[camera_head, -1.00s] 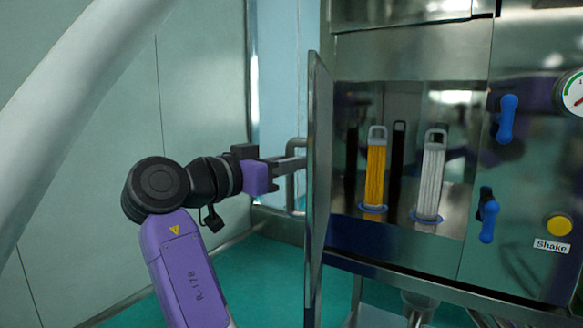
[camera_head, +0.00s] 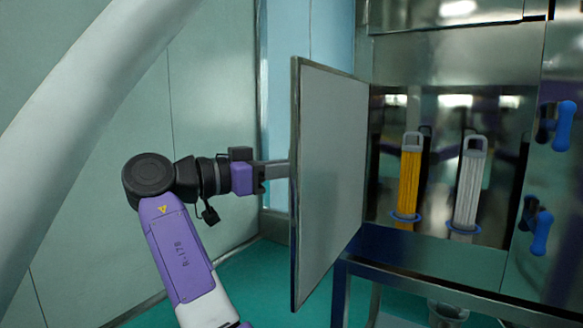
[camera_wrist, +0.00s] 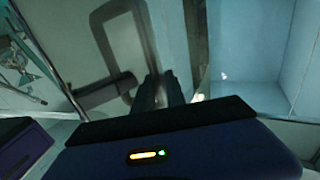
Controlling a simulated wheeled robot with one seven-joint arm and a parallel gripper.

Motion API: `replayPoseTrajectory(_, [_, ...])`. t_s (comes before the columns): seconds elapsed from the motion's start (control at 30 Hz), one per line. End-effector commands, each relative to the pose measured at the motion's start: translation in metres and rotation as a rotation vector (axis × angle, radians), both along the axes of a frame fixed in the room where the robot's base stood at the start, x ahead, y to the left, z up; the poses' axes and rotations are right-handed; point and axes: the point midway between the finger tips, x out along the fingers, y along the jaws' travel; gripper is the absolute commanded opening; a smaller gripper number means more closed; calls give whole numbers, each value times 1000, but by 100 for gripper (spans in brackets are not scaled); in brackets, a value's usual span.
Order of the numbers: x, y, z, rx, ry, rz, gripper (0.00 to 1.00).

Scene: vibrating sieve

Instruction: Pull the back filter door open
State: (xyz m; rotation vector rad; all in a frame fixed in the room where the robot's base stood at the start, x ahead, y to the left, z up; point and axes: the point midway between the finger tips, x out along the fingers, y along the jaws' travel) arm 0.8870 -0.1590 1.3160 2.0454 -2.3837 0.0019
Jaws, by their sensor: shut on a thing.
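The back filter door (camera_head: 328,165) is a flat grey panel with a metal rim. It stands swung well out from the machine, its free edge toward the left. The compartment behind it is open and shows a yellow filter (camera_head: 409,178) and a white filter (camera_head: 469,185) standing upright. My gripper (camera_head: 278,172) reaches the door's outer face from the left; the door's edge hides its fingertips. In the wrist view the door's grey bar handle (camera_wrist: 121,52) is beside the fingers (camera_wrist: 158,92), and my gripper is shut on it. The exact contact is dark and hard to see.
Blue latches (camera_head: 564,125) and (camera_head: 541,232) are on the machine's front at the right. A thick white tube (camera_head: 75,115) crosses the upper left. Green floor (camera_head: 250,290) shows clear below the arm and door.

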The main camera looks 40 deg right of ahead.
Motion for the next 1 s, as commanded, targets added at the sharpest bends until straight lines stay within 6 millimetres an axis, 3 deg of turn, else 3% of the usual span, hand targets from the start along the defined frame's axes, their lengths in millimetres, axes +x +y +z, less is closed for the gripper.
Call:
replayPoseTrajectory(0.07, [0, -1, -1, 3, 1, -1, 0])
replayPoseTrajectory(0.1, [0, -1, -1, 3, 1, -1, 18])
replayPoseTrajectory(0.2, [0, -1, -1, 2, 1, -1, 38])
replayPoseTrajectory(0.57, [1, 3, 0, 1, 0, 1, 38])
replayPoseTrajectory(1.0, [11, 64, -1, 2, 1, 1, 38])
